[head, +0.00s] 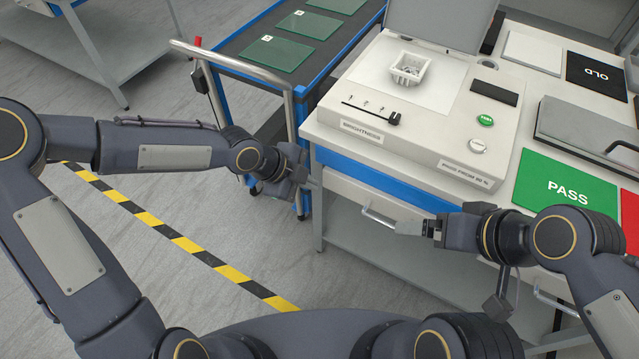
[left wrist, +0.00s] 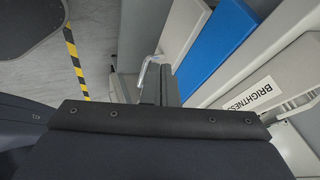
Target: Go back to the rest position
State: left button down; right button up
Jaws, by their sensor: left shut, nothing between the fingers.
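My left gripper (head: 313,183) is shut and empty. It hangs in front of the left front corner of the white machine bench, apart from it. In the left wrist view its fingers (left wrist: 158,85) point toward the drawer handle (left wrist: 152,72), with the blue strip to the right. My right gripper (head: 412,227) is in front of the bench, by the right end of the drawer handle (head: 385,218). I cannot tell if it touches the handle or whether its fingers are apart.
The white machine (head: 420,110) carries a small white basket (head: 408,68) with small parts, a slider (head: 370,112) and a green button (head: 485,120). A green PASS mat (head: 566,184) lies right. A blue-edged cart (head: 240,62) stands behind left. Striped floor tape (head: 190,246) crosses open floor.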

pick_arm(q)
jog(key=shift+s+a+r, duration=0.15)
jog(key=shift+a+r, duration=0.2)
jog(key=shift+r, duration=0.1)
jog(key=s+a+r+n+t+y+p, duration=0.1)
jog(key=s+a+r+n+y+p, duration=0.2)
jog(key=s+a+r+n, duration=0.45)
jog(key=s+a+r+n+t+y+p, duration=0.1)
jog(key=s+a+r+n+y+p, duration=0.2)
jog(key=a+r+n, duration=0.8)
jog(key=s+a+n+t+h+p, duration=0.1)
jog(key=s+a+n+h, duration=0.1)
jog(key=s+n, duration=0.5)
jog(key=shift+s+a+r+h, duration=0.3)
jog(key=shift+s+h, duration=0.1)
jog(key=shift+s, duration=0.7)
